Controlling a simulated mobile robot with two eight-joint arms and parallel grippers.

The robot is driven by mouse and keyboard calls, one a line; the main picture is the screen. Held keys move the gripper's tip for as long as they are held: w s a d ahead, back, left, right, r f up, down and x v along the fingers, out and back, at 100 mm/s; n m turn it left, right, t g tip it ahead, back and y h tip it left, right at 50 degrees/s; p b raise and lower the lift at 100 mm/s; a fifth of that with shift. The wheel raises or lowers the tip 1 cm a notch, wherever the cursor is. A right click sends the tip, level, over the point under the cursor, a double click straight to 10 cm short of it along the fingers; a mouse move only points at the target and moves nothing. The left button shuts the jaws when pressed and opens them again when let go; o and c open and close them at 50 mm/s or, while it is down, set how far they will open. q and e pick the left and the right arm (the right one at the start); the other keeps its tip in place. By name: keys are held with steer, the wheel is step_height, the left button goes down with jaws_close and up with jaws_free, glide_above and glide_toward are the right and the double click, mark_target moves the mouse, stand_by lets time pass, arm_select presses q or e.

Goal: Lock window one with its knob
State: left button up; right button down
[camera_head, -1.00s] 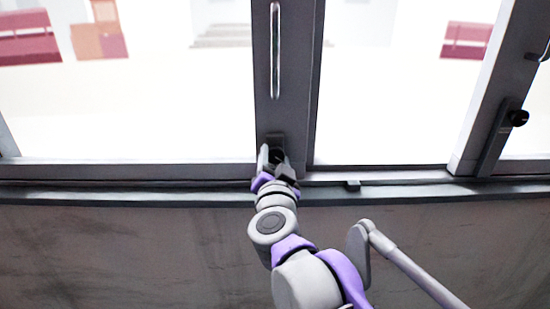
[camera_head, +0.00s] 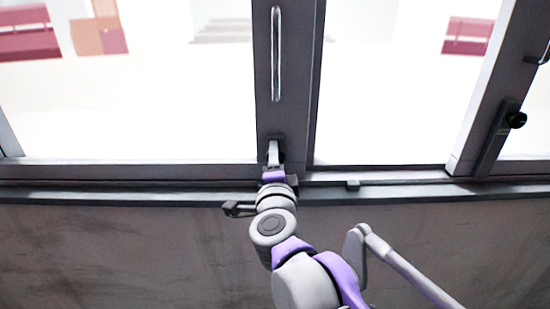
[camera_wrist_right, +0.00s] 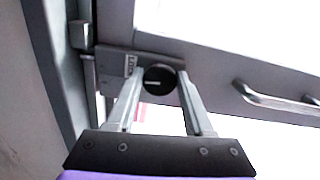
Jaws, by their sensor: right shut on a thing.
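The knob (camera_wrist_right: 158,79) is round and black with a pale line across its face, which lies nearly level in the right wrist view. It sits on a grey lock plate (camera_wrist_right: 113,60) with a small label that I cannot read clearly. The plate is low on the dark window upright (camera_head: 288,70). My right gripper (camera_head: 273,148) is at this lock in the head view and mostly hides the knob there. In the right wrist view its two fingers (camera_wrist_right: 161,76) are shut on the knob, one on each side. My left gripper is not in view.
A long metal handle (camera_head: 276,55) is on the upright above the lock. Another black knob (camera_head: 517,119) is on the window frame at the right. The sill (camera_head: 400,190) runs below the windows, with a small block (camera_head: 353,184) on the track.

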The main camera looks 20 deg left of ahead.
steer(key=shift+m, duration=0.5)
steer(key=shift+c, duration=1.8)
jaws_free()
steer(key=b+v, duration=0.1)
steer(key=v, duration=1)
steer(key=shift+w, duration=0.1)
